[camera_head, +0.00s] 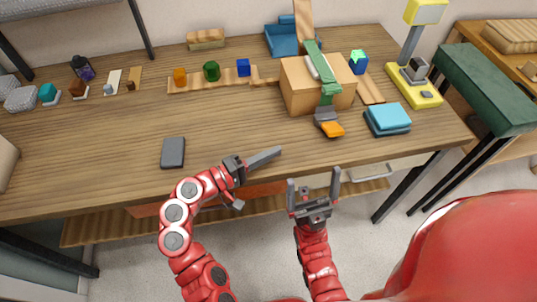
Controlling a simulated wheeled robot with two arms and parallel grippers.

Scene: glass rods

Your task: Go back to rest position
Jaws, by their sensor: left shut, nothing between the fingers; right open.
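My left gripper (264,158) is shut and empty, over the front edge of the wooden table (120,135). Its fingers point right, and nothing shows between them. My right gripper (314,186) is open and empty in front of the table's front edge, fingers pointing up toward the table. The two grippers are apart. Both red arms come up from the bottom of the view.
A dark phone-like slab (173,153) lies left of my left gripper. A cardboard box (298,84) with a green strap-like item (329,85), an orange-tipped tool (332,129) and teal folded cloths (388,119) are at right.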

